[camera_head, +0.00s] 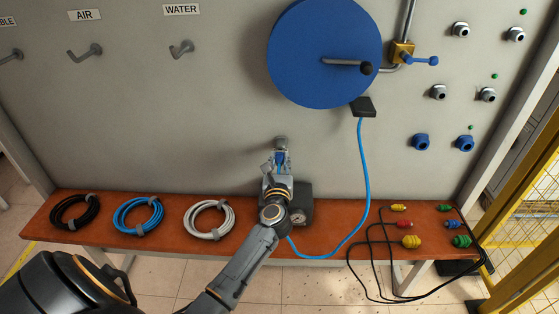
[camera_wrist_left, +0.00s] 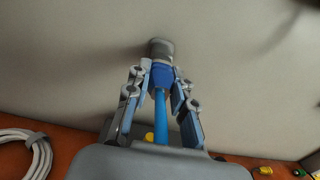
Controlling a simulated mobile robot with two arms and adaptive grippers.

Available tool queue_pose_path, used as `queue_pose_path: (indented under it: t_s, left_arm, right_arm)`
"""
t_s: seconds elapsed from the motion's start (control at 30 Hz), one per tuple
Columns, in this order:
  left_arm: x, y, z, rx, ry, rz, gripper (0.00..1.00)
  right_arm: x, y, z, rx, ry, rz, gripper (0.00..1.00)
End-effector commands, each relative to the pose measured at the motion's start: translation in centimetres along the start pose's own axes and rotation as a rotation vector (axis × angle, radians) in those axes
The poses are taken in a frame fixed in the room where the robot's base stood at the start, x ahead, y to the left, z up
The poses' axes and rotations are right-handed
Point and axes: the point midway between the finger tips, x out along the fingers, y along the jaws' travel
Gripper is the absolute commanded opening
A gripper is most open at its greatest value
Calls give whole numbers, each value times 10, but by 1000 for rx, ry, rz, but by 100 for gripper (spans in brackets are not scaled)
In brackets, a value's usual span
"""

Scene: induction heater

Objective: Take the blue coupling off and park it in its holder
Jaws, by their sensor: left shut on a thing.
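The blue coupling (camera_wrist_left: 162,75) is on the end of a blue hose (camera_head: 364,170). My left gripper (camera_head: 279,159) is shut on it at the wall, one finger on each side; the fingers also show in the left wrist view (camera_wrist_left: 161,85). The coupling's front meets a grey metal wall fitting (camera_wrist_left: 161,48), seen also in the head view (camera_head: 280,142). Whether it is still locked on the fitting cannot be told. My right gripper is not in view.
A blue reel (camera_head: 315,60) with a black outlet (camera_head: 363,107) hangs above; the hose loops down from it. The brown bench (camera_head: 334,210) bears coiled hoses (camera_head: 138,215), a dark gauge unit (camera_head: 300,205) and coloured plugs (camera_head: 411,241). Hooks (camera_head: 182,49) are at upper left.

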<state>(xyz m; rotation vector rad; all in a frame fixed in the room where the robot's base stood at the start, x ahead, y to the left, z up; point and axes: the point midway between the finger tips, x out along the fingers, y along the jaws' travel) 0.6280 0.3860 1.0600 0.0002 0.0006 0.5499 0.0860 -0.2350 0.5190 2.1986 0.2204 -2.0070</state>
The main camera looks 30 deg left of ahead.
Motion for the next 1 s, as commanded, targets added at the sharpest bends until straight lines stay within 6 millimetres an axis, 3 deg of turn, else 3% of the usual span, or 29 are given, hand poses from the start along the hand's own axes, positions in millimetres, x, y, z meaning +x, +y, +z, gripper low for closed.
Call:
queue_pose_path:
  t_s: [0.97, 1.0]
  left_arm:
    - [13, 0, 0, 0, -1, 0, 0]
    - [13, 0, 0, 0, -1, 0, 25]
  right_arm:
    - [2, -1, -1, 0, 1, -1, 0]
    - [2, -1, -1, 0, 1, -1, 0]
